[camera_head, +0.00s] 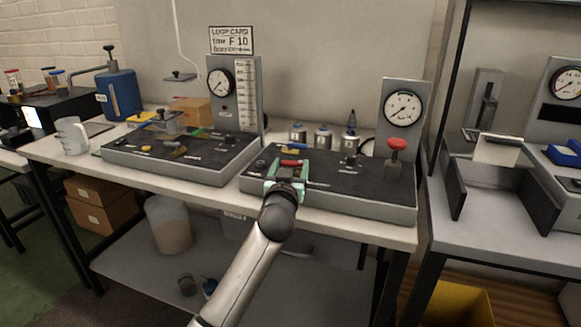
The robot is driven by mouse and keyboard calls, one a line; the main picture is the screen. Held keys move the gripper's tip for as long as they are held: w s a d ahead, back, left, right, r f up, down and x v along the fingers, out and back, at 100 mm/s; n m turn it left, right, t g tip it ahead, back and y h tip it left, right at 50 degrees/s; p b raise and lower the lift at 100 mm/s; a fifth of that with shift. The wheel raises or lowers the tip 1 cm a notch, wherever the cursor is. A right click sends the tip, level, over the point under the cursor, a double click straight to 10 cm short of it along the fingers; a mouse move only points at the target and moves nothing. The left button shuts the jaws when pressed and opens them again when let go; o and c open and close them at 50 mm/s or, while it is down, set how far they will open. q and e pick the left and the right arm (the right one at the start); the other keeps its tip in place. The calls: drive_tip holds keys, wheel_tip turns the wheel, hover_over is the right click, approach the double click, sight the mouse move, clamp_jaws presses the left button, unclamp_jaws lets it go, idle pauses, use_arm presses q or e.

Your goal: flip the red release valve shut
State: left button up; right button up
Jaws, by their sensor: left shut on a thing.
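My left gripper (290,170) reaches from below onto the front left of the right-hand black-topped test panel (365,184). A larger red knob (397,144) stands on a post at the panel's back right, below a round gauge (403,108). My right gripper is not in view.
Several small canisters (322,137) stand behind the panel. The bench's front strip (345,222) is clear.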

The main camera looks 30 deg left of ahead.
use_arm(q)
drive_tip(key=c, duration=0.4)
drive_tip(key=h+p, duration=0.1)
drive_tip(key=m+h+p, duration=0.1)
drive_tip(key=p, duration=0.1)
drive_tip(key=shift+a+r+t, duration=0.2)
drive_tip(key=shift+t, duration=0.2)
drive_tip(key=shift+w+a+f+m+h+p, duration=0.1)
drive_tip(key=shift+f+m+h+p, duration=0.05)
drive_tip(key=shift+m+h+p, duration=0.6)
drive_tip(key=shift+f, duration=0.1)
drive_tip(key=o, duration=1.3)
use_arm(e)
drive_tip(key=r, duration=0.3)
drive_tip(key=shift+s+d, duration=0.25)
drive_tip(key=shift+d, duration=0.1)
use_arm(q)
drive_tip(key=v, duration=1.2)
drive_tip(key=shift+s+f+p, duration=0.15)
drive_tip(key=shift+s+p, duration=0.1)
drive_tip(key=shift+p, duration=0.1)
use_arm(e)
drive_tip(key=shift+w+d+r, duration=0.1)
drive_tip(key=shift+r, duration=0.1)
